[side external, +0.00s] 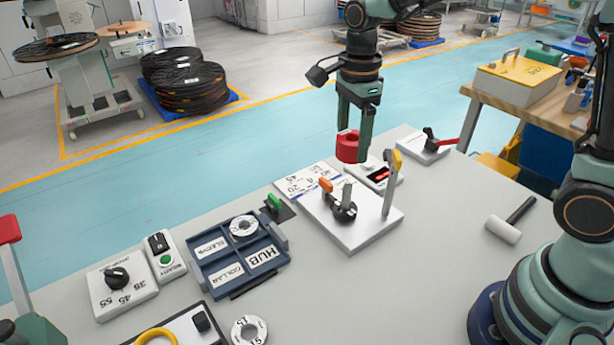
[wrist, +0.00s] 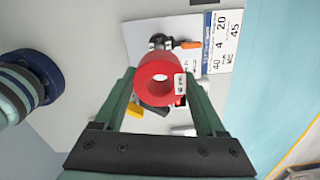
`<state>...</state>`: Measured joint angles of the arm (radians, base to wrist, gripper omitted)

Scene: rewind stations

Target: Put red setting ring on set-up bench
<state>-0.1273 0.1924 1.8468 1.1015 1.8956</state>
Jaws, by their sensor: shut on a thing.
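The red setting ring (side external: 347,147) is held up in the air in the side external view, under my gripper (side external: 353,128). In the wrist view the red ring (wrist: 147,76) sits between both fingers of my gripper (wrist: 160,84), its round hole facing the camera and a small white label on its side. My gripper is shut on it. The grey bench top (side external: 350,300) lies below. Under and in front of the ring stands a white fixture plate (side external: 362,232) with a dark hub, an orange-tipped lever and an upright post with a yellow top. The ring is apart from it.
A blue tray (side external: 211,287) with labelled slots, a dial box (side external: 122,289) and a loose white ring (side external: 249,330) stand at the front left. A mallet (side external: 507,225) lies at right. A red-handled device (side external: 428,146) stands behind. The bench's front middle is clear.

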